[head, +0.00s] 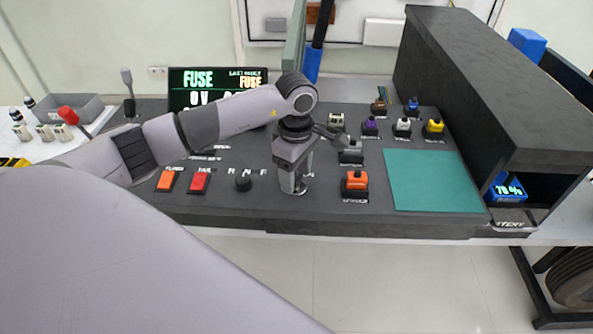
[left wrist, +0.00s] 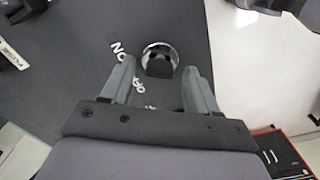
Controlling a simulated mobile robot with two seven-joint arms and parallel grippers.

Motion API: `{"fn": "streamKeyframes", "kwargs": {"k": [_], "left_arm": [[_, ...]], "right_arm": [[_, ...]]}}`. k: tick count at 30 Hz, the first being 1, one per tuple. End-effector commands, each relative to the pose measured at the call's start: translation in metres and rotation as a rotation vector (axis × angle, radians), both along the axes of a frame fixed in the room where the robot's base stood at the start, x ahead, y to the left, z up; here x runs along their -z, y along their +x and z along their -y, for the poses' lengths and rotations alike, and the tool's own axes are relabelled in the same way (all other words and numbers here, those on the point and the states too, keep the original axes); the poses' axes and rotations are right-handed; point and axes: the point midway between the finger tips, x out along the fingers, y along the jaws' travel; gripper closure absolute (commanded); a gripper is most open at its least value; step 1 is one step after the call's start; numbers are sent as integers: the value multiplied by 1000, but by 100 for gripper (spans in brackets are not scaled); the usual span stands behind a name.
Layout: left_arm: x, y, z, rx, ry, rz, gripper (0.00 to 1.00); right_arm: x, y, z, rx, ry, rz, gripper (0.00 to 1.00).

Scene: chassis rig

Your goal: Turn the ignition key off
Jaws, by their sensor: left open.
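The ignition key (left wrist: 158,68) is a dark grip inside a round metal ring on the dark panel in the left wrist view. White ON lettering lies to its upper left, and more lettering, partly hidden, lies below it. My left gripper (left wrist: 158,76) is open, with one grey finger on each side of the key; I cannot tell whether they touch it. In the head view my left gripper (head: 293,184) points down at the console and hides the key. Which mark the key points to is unclear. My right gripper is not in view.
On the console (head: 240,212), an orange switch (head: 166,180), a red switch (head: 200,181) and a black knob (head: 243,182) stand left of the gripper. An orange button (head: 355,181) and several coloured plugs stand right, beside a green mat (head: 430,180). A display (head: 215,90) stands behind.

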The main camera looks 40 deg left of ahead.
Motion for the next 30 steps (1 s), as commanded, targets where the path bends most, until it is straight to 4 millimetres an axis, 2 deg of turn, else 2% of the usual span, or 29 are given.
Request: {"fn": "streamKeyframes", "kwargs": {"k": [8, 13, 23, 30], "left_arm": [[2, 0, 0, 0, -1, 0, 40], [2, 0, 0, 0, -1, 0, 96], [2, 0, 0, -28, -1, 1, 96], [2, 0, 0, -153, -1, 1, 96]], "right_arm": [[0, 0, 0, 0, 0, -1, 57], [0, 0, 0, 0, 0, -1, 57], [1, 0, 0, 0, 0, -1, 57], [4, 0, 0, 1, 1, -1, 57]]}}
